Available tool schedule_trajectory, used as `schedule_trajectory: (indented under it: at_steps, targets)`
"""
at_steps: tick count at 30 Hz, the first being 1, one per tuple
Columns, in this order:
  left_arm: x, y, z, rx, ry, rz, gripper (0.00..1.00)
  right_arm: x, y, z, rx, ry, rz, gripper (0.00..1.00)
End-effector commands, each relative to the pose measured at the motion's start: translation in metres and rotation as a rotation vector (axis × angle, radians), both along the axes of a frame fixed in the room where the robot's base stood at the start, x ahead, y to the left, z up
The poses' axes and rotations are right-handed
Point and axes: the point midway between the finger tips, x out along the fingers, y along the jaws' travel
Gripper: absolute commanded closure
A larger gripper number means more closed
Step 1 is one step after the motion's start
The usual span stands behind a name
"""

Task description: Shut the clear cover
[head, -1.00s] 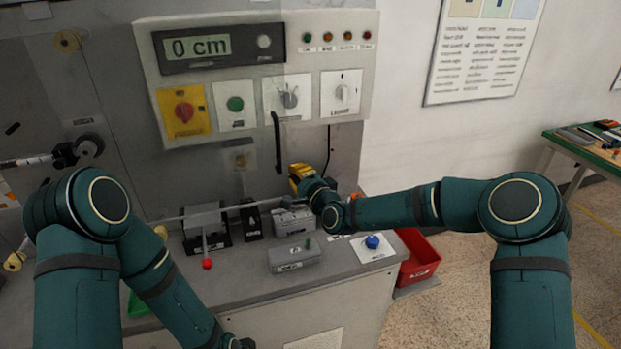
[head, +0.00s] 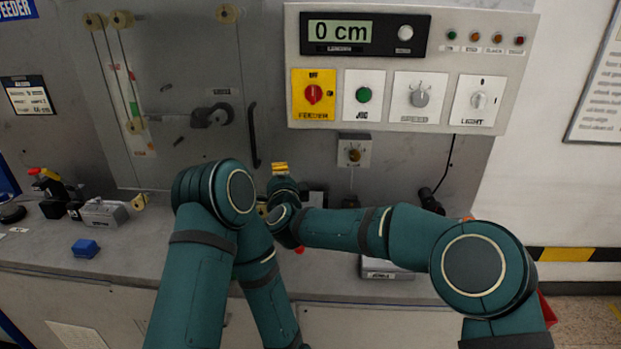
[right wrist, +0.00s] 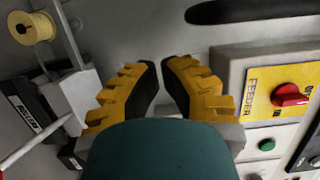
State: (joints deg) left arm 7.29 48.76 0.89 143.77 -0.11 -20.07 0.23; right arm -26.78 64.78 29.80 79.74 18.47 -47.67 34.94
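The clear cover (head: 185,60) shows in the head view as a see-through pane over the rollers on the left part of the machine. Its upright black handle (head: 253,135) is left of the control panel. The handle also shows at the top of the right wrist view (right wrist: 255,11). The pane looks close to the machine face; I cannot tell whether it is flush. My right gripper (head: 280,166) is just right of and below the handle, apart from it. Its fingertips (right wrist: 160,65) are nearly together with nothing between them. My left gripper is out of view.
The control panel (head: 440,75) and a small knob box (head: 354,152) are right of my right gripper. A roller (right wrist: 33,26) and a grey block (right wrist: 75,98) are near it in the right wrist view. A blue block (head: 86,248) lies on the bench (head: 140,280).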

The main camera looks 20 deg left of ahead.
Motion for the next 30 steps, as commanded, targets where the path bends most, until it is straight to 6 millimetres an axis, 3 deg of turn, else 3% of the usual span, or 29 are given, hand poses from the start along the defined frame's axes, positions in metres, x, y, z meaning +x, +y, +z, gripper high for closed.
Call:
schedule_trajectory:
  at_steps: [4, 11, 23, 30]
  targets:
    - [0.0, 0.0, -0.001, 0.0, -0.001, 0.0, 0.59, -0.007, 0.02, 0.0, -0.001, -0.001, 0.001, 1.0]
    - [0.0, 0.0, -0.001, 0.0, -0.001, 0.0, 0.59, -0.009, 0.029, 0.0, 0.0, 0.0, -0.001, 1.0]
    - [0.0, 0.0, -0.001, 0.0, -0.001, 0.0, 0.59, -0.009, 0.029, 0.0, 0.0, 0.0, 0.0, 1.0]
    - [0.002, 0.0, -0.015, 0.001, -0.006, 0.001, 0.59, 0.009, 0.011, -0.002, 0.001, -0.002, -0.004, 1.0]
